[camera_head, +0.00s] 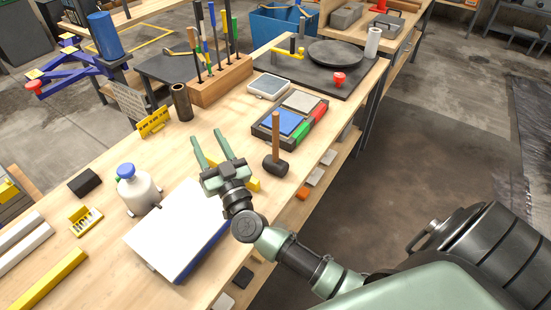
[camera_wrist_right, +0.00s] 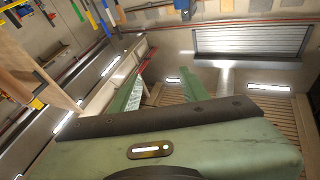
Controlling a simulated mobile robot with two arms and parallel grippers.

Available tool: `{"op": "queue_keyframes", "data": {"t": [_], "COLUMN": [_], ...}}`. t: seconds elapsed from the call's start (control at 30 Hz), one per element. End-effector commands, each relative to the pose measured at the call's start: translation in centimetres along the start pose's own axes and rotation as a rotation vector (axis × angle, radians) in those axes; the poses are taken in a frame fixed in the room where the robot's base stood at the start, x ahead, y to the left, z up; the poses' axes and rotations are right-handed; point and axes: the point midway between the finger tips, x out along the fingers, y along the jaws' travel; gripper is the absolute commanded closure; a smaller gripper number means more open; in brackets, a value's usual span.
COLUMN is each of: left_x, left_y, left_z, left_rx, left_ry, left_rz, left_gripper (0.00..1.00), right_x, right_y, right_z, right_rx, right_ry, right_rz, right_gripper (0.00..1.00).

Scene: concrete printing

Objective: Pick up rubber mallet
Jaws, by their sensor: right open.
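The rubber mallet (camera_head: 275,155) stands on the wooden workbench with its black head down and its wooden handle pointing up. It is near the bench's right edge. My right gripper (camera_head: 216,140) is to the left of the mallet, above the bench, with its two green fingers spread apart and nothing between them. In the right wrist view the green fingers of my right gripper (camera_wrist_right: 160,95) are also apart, with a wall and ceiling lights behind; the mallet does not show there. My left gripper is not in view.
A tray with blue and grey pads (camera_head: 290,120) lies behind the mallet. A white bottle with a blue cap (camera_head: 138,190) and a white-topped book-like block (camera_head: 180,232) are to the left. A wooden tool rack (camera_head: 220,82) stands farther back. Bare bench lies around the gripper's left.

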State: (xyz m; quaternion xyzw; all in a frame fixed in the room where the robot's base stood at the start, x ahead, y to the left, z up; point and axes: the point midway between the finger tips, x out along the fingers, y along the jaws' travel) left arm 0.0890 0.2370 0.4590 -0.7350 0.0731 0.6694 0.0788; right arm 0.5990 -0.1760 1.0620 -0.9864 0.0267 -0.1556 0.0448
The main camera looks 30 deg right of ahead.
Motion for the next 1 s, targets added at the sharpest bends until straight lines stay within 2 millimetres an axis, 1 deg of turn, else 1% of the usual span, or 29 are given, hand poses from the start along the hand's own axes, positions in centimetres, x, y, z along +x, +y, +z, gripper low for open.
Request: {"op": "queue_keyframes", "data": {"t": [0.03, 0.07, 0.1, 0.17, 0.2, 0.3, 0.33, 0.4, 0.5, 0.6, 0.87, 1.0], "left_x": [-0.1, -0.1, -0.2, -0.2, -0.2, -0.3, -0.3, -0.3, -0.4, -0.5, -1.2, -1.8], "left_y": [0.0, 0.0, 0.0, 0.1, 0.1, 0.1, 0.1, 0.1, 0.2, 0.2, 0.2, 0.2], "left_z": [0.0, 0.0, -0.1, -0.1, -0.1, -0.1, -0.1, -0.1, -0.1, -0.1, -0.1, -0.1], "left_rx": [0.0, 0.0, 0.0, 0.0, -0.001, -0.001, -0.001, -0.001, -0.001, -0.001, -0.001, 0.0], "left_ry": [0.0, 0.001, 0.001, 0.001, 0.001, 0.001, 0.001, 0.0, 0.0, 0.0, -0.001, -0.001], "left_rz": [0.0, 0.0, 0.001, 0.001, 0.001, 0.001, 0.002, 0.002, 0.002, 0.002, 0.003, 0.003], "left_gripper": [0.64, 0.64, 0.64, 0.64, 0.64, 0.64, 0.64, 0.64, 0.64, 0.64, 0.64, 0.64], "right_x": [1.1, 1.5, 1.8, 1.7, 1.5, 0.3, 0.0, -0.9, -1.8, -1.9, -0.2, 1.4], "right_y": [2.3, 4.0, 6.1, 9.0, 10.8, 14.2, 14.9, 16.2, 17.3, 18.1, 20.4, 21.7], "right_z": [-0.1, 0.0, 0.2, 0.9, 1.4, 2.6, 2.9, 3.5, 4.0, 4.2, 4.4, 4.6], "right_rx": [-0.014, -0.025, -0.043, -0.076, -0.1, -0.156, -0.171, -0.202, -0.229, -0.243, -0.245, -0.246], "right_ry": [0.02, 0.024, 0.021, -0.003, -0.027, -0.101, -0.122, -0.17, -0.217, -0.237, -0.239, -0.237], "right_rz": [0.114, 0.192, 0.295, 0.443, 0.535, 0.723, 0.768, 0.85, 0.923, 0.955, 0.96, 0.96], "right_gripper": [0.55, 0.55, 0.55, 0.55, 0.55, 0.55, 0.55, 0.55, 0.55, 0.55, 0.55, 0.55]}}
